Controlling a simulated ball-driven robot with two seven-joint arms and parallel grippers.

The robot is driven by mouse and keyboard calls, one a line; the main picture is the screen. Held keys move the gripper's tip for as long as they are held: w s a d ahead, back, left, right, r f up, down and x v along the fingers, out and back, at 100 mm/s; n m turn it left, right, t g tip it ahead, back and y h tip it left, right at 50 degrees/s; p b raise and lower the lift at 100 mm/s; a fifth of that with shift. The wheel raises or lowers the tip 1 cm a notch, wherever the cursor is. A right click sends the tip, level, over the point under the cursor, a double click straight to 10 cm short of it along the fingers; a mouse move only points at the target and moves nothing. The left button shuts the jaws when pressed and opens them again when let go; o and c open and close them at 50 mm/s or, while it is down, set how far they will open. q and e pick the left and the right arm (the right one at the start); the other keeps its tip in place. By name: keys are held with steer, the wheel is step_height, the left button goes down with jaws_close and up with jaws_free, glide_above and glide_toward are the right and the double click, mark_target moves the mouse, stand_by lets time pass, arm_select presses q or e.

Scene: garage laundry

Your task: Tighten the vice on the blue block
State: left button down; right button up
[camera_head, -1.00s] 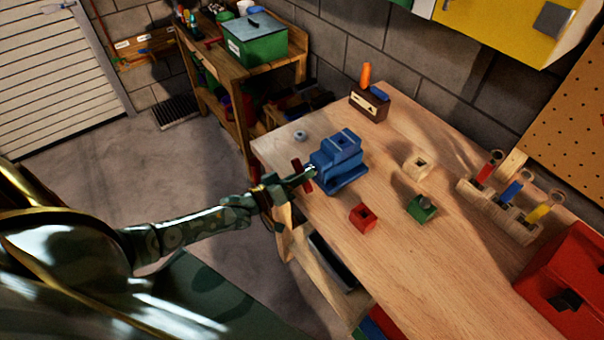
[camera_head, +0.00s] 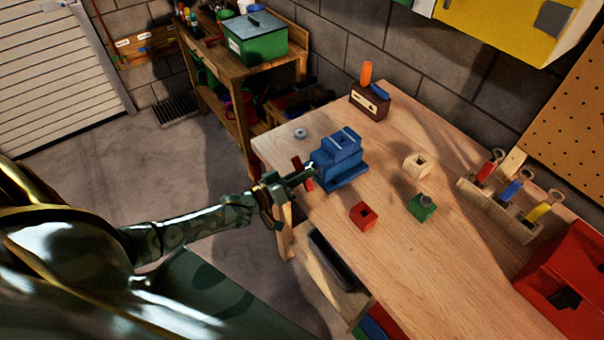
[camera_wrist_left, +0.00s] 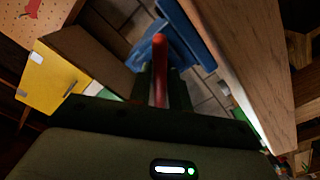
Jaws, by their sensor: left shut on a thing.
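The blue vice (camera_head: 345,174) stands near the left end of the wooden workbench. A blue block-like shape (camera_head: 341,142) sits at its top, between light edges; it is hard to tell apart from the equally blue jaws. The vice's red handle bar (camera_head: 297,166) sticks out on its left side. My left gripper (camera_head: 305,174) reaches in from the left and is shut on this handle. In the left wrist view the red bar (camera_wrist_left: 160,70) stands between the dark fingers, with the blue vice (camera_wrist_left: 184,38) beyond. My right gripper is out of view.
On the workbench (camera_head: 395,262) are a red block (camera_head: 362,215), a green block (camera_head: 422,208), a pale block (camera_head: 416,165) and a grey ring (camera_head: 300,134). A brown box (camera_head: 369,102), a wooden rack (camera_head: 497,210) and a red box (camera_head: 570,285) stand further around.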

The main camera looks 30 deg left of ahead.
arm_select(q)
steer(key=shift+f, duration=0.15)
steer(key=c, duration=1.5)
jaws_free()
steer(key=shift+s+a, duration=0.1)
steer(key=shift+c, duration=0.2)
steer(key=shift+o, duration=0.5)
steer(key=v, duration=1.6)
steer(key=shift+s+a+p, duration=0.15)
steer(key=shift+s+p, duration=0.1)
steer(key=shift+p, duration=0.15)
